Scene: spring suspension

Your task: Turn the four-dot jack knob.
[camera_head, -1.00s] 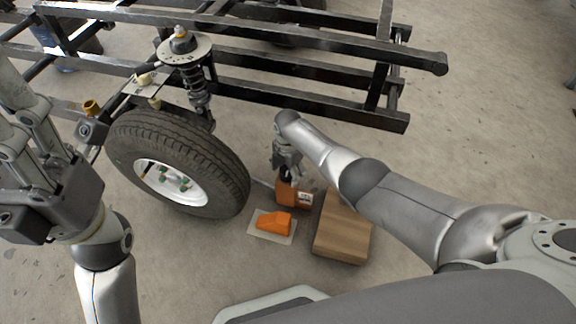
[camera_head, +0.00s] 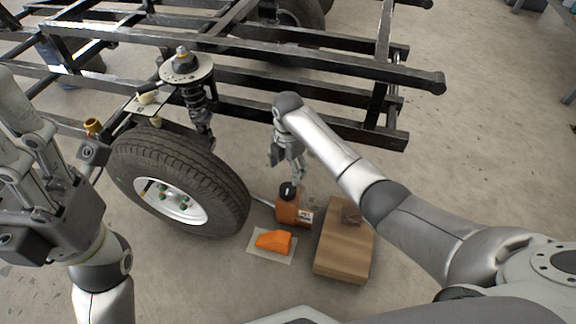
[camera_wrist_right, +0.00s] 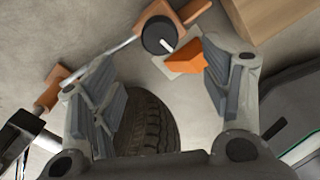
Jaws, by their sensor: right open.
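The jack (camera_head: 287,210) is an orange body on the floor right of the tire, with a round black knob (camera_head: 288,190) on top. In the right wrist view the knob (camera_wrist_right: 158,35) has a white bar mark; I cannot make out any dots. My right gripper (camera_head: 287,170) is open and empty just above the knob, apart from it. In the wrist view its fingers (camera_wrist_right: 150,75) are wide apart, with the knob beyond them. My left gripper (camera_head: 25,150) is at the left edge, far from the jack; its fingertips are hard to read.
The tire (camera_head: 180,180) and the strut (camera_head: 195,90) stand left of the jack, under a black frame (camera_head: 300,85). An orange wedge (camera_head: 273,240) lies on a pale mat (camera_head: 255,252).

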